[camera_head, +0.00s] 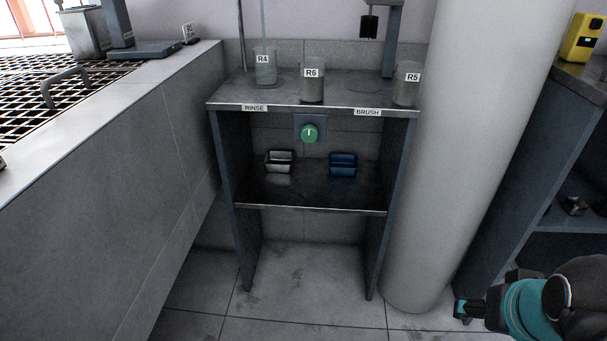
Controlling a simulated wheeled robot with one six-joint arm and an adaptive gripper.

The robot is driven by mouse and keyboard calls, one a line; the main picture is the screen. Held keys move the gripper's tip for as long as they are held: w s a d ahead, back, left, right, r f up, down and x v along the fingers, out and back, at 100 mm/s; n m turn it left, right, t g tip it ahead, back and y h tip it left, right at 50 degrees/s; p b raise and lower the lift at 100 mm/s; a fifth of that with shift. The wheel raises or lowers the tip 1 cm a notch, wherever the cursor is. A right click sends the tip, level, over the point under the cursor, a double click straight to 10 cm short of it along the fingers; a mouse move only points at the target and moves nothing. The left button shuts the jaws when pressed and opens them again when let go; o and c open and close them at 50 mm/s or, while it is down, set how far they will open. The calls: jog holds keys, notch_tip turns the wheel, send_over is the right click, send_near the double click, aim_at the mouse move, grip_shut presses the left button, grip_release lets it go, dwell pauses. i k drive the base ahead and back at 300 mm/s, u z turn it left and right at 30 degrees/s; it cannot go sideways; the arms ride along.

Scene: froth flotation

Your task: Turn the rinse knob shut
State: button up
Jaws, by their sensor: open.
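The rinse knob is a round green knob (309,133) on a grey plate on the wall, under the top shelf of the bench. A pale mark on it stands roughly upright, near its top. The label RINSE (255,108) is on the shelf edge to the upper left of the knob. My gripper (463,309) is at the lower right, partly hidden by my own wrist. It is open, far from the knob and touching nothing that I can see.
Beakers R4 (265,67), R6 (312,82) and R5 (406,84) stand on the top shelf. A silver tray (280,162) and a blue tray (343,164) sit below the knob. A thick column (455,140) rises right of the bench. The floor in front is clear.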

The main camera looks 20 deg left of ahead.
aim_at(309, 134)
jog(key=u, duration=0.5)
jog(key=k, duration=1.2)
jog(key=z, duration=0.3)
jog(key=i, duration=0.85)
jog(key=z, duration=0.2)
